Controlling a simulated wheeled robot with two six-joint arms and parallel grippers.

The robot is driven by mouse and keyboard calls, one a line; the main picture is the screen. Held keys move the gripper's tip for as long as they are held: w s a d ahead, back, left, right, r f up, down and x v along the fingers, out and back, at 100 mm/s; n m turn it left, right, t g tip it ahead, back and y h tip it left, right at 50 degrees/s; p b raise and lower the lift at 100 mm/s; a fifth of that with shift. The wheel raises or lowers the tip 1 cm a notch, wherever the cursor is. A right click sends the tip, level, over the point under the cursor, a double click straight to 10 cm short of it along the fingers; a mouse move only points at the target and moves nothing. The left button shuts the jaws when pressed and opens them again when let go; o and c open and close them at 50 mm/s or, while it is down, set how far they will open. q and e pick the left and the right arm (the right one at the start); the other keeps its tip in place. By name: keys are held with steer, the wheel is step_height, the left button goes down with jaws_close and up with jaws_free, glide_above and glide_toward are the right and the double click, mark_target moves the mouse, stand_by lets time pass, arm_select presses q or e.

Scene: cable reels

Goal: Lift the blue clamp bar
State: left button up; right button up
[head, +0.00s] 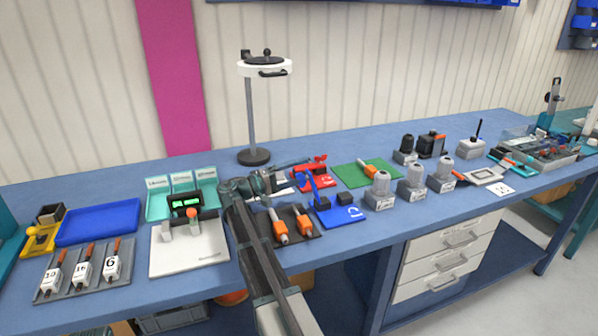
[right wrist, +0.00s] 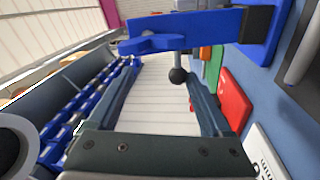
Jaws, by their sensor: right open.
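My right gripper (head: 298,174) is just left of the bar in the head view. It also shows in the right wrist view (right wrist: 160,70), its fingers spread and nothing held between them. My left gripper is not in view.
A red clamp unit (head: 313,177) stands close behind the bar, with a green mat (head: 367,172) to its right. Grey blocks with bulb-shaped tops (head: 381,184) stand right of the blue plate. Orange-handled tools (head: 279,227) lie beside my arm. A lamp stand (head: 251,120) rises behind.

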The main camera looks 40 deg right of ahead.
arm_select(q)
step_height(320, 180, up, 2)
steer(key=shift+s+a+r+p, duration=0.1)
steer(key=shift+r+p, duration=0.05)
steer(key=shift+p, duration=0.35)
arm_select(e)
steer(key=s+a+r, duration=0.2)
steer(key=s+a, duration=0.9)
steer(key=shift+s+a+r, duration=0.3)
steer(key=shift+a+r, duration=0.1)
steer(key=shift+w+d, duration=0.1)
arm_select(q)
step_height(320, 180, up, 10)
steer(key=p, duration=1)
arm_select(e)
step_height(320, 180, up, 10)
steer(key=shift+w, duration=0.1)
